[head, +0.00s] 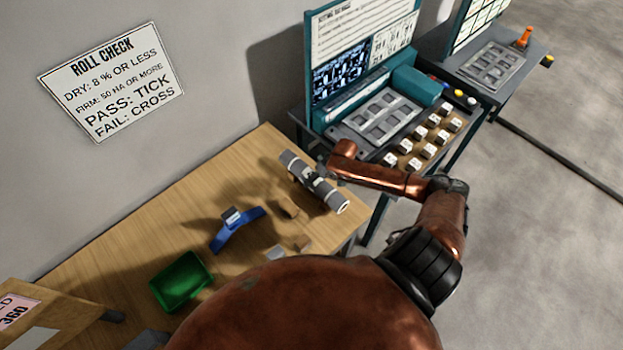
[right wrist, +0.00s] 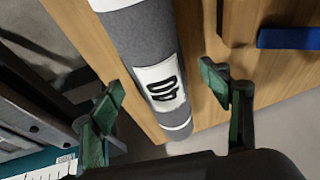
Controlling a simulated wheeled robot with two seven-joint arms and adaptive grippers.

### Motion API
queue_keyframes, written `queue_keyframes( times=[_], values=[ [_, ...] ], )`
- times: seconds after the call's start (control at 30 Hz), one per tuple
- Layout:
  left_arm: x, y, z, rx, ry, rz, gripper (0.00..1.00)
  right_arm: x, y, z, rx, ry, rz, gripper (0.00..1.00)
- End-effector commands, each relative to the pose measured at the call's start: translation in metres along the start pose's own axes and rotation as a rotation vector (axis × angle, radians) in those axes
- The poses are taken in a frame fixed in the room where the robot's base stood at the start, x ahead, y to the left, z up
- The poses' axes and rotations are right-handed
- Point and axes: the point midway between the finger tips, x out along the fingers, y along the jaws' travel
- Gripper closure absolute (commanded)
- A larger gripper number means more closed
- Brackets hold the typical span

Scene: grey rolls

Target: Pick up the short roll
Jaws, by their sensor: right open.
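A grey roll (head: 328,193) with white bands lies on the wooden table near its right edge. In the right wrist view the roll (right wrist: 140,35) runs between my fingers and has a white label with dark marks. Whether it is the short roll I cannot tell; no second roll is clear. In the right wrist view the right gripper (right wrist: 163,88) is open, one finger on each side of the roll, with gaps visible. My left gripper is not in view.
A blue stand (head: 237,230) and a green tray (head: 181,282) are on the table (head: 130,240). Small brown blocks (head: 288,207) lie near the roll. A teal bench (head: 350,128) with several white blocks stands to the right. A sign (head: 113,82) hangs on the wall.

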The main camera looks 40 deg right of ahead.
Motion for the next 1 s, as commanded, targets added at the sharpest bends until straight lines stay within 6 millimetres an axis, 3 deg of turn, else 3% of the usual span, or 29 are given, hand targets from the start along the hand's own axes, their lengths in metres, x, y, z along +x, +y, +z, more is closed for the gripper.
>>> queue_keyframes(
  times=[0.1, 0.23, 0.43, 0.57, 1.0],
  values=[
    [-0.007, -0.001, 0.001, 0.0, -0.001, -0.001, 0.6, 0.016, 0.001, 0.002, 0.001, -0.002, 0.0, 0.29],
    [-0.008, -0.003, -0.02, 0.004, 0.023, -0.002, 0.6, 0.034, 0.002, 0.003, 0.0, -0.001, 0.0, 0.29],
    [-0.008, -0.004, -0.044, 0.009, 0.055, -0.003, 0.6, 0.043, 0.002, 0.002, -0.003, 0.0, 0.0, 0.29],
    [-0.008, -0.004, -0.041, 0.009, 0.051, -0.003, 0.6, 0.043, 0.001, 0.002, -0.003, 0.0, -0.001, 0.29],
    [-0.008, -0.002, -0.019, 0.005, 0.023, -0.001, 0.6, 0.042, 0.001, 0.003, -0.003, -0.001, -0.001, 0.59]
  ],
)
